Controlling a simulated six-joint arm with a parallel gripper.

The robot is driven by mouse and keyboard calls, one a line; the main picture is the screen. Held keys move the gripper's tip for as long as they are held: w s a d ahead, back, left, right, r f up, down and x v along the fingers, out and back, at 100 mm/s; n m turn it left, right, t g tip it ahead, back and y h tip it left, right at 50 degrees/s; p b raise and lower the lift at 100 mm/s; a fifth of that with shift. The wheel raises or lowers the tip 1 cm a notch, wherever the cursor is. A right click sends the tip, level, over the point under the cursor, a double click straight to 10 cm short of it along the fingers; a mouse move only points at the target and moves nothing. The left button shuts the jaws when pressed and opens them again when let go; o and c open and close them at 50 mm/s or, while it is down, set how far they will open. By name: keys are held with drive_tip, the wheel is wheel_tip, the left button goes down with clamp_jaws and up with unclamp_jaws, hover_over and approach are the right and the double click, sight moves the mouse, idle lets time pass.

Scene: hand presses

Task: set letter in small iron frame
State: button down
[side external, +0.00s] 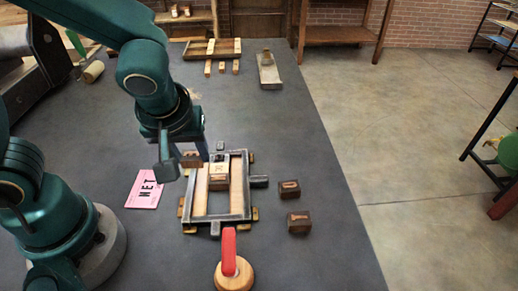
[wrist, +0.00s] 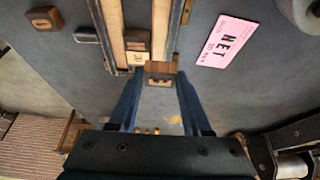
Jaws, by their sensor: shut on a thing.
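The small iron frame (side external: 247,187) lies on the dark table, with pale wood strips inside it. A letter block (side external: 219,183) sits in the frame between the strips; it also shows in the wrist view (wrist: 137,46). My gripper (side external: 188,155) is shut on another brown letter block (side external: 192,162), held beside the frame's far left corner in the side view. In the wrist view the held block (wrist: 160,72) is between the blue fingertips, near the frame's end. Two loose letter blocks (side external: 290,189) (side external: 299,222) stand right of the frame.
A pink card reading NET (side external: 145,190) lies left of the frame. A red-handled tool with a round wooden base (side external: 234,275) stands at the front. A wooden tray (side external: 225,48) with small blocks and a grey metal piece (side external: 268,72) are farther back. The table between is clear.

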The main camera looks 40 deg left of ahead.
hover_over(218, 198)
drive_tip(key=d, duration=0.1)
drive_tip(key=f, duration=0.3)
drive_tip(key=shift+s, duration=0.4)
drive_tip(key=shift+f, duration=2)
drive_tip(key=shift+f, duration=0.15)
drive_tip(key=shift+a+f, duration=0.1)
drive_tip(key=shift+f, duration=0.4)
drive_tip(key=shift+c, duration=1.8)
unclamp_jaws()
drive_tip(key=shift+r, duration=0.55)
drive_tip(key=v, duration=1.1)
drive_tip(key=s+a+r+m+t+h, duration=0.2)
drive_tip(key=s+a+r+m+h, duration=0.1)
drive_tip(key=a+m, duration=0.5)
drive_tip(key=shift+s+a+r+m, duration=0.2)
drive_tip(key=shift+s+r+m, duration=0.35)
drive_tip(key=shift+r, duration=0.35)
